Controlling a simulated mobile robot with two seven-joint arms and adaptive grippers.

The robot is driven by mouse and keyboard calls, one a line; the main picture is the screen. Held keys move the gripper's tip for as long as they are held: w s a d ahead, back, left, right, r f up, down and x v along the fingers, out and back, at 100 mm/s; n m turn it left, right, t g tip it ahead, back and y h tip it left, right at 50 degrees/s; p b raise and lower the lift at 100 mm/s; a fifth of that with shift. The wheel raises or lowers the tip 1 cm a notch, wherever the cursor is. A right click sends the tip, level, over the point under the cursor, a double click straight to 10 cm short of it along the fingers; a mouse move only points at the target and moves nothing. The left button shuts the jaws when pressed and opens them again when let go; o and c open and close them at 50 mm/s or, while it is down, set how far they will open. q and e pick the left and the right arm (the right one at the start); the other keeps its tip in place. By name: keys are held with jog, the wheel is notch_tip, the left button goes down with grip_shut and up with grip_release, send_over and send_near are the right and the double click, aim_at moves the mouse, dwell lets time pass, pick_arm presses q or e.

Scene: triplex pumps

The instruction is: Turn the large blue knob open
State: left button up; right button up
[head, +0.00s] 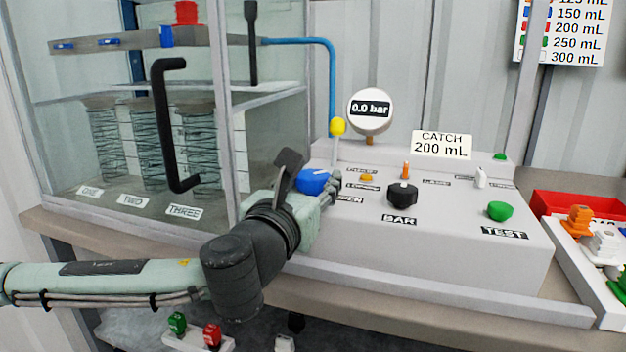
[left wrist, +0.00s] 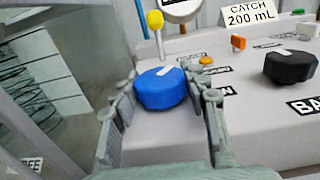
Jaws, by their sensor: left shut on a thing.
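The large blue knob (head: 312,181) sits at the left end of the grey control panel, partly hidden by my left gripper (head: 326,190). In the left wrist view the knob (left wrist: 160,90) shows its faceted top, with a white pointer mark at its far side, angled slightly right. The fingers of my left gripper (left wrist: 164,95) stand on both sides of the knob and are shut on it. A label beside the knob is partly covered; its visible end reads like "EN". My right gripper is not in view.
The panel also carries a black knob (head: 402,194) marked BAR, a green knob (head: 499,211) marked TEST and a yellow-tipped lever (head: 338,127). The gauge (head: 370,110) reads 0.0 bar. A glass cabinet with a black handle (head: 168,125) stands close on the left.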

aim_at(312, 174)
pick_arm(q)
jog(key=shift+w+a+m+g+h, duration=0.1)
jog(key=shift+a+m+g+h, duration=0.15)
jog(key=shift+m+h, duration=0.4)
jog(key=m+g+h+p, duration=0.1)
jog(key=h, duration=0.1)
jog(key=m+g+h+p, duration=0.1)
jog(key=h, duration=0.1)
jog(key=shift+d+r+m, duration=0.1)
jog(key=shift+r+m, duration=0.05)
jog(key=shift+m, duration=0.1)
jog(key=shift+d+m+g+h, duration=0.1)
jog(key=shift+m+g+h, duration=0.35)
jog(key=shift+h, duration=0.1)
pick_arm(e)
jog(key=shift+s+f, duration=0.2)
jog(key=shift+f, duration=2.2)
pick_arm(q)
jog(key=o, duration=1.2)
notch_tip(312, 174, up, 10)
jog(key=shift+f, duration=0.1)
